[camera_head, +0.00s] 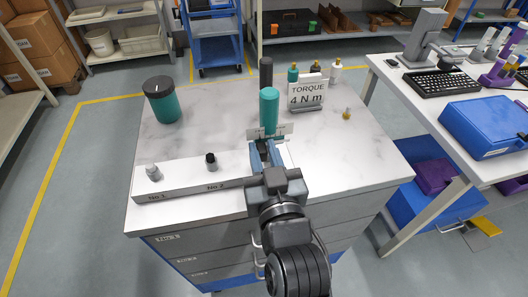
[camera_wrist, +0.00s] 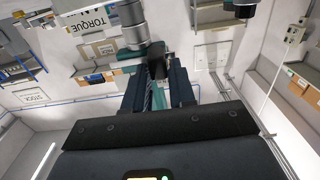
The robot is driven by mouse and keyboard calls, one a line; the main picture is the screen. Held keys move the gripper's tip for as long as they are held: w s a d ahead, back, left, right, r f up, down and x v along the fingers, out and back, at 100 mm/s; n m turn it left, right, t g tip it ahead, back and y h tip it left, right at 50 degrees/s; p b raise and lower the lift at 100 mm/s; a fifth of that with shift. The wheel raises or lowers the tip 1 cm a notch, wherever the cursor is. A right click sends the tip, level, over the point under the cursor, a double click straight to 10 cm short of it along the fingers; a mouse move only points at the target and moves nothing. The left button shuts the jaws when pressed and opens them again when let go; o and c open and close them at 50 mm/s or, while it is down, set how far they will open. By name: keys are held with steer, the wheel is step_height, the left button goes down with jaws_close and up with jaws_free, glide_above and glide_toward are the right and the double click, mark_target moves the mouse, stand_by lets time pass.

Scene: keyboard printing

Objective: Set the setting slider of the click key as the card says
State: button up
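A teal upright cylinder (camera_head: 269,108) with a pale plate across its lower part stands behind my gripper; it looks like the click key, but its slider and scale cannot be made out. My gripper (camera_head: 263,148) points at its lower front. In the wrist view the gripper fingers (camera_wrist: 157,88) stand a little apart, with a small dark block (camera_wrist: 158,62) between or just beyond their tips. I cannot tell whether they press on it. A grey round part (camera_wrist: 130,24) is just above them. The card (camera_head: 306,92) reads "TORQUE 4 N m", behind and to the right of the cylinder.
A rail (camera_head: 185,192) marked No.1 and No.2 bears a grey peg (camera_head: 153,172) and a black peg (camera_head: 211,161). A dark-lidded teal jar (camera_head: 162,100) stands at the back left. A dark cylinder (camera_head: 266,72) and a small brass piece (camera_head: 346,114) are nearby. The table's right front is clear.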

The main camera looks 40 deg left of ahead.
jaws_close()
steer(key=shift+w+d+f+b, duration=0.1)
steer(key=shift+w+d+b, duration=0.25)
steer(key=shift+b, duration=0.15)
steer(key=shift+w+d, duration=0.3)
steer(key=shift+w, duration=0.1)
steer(key=shift+o, duration=2)
jaws_free()
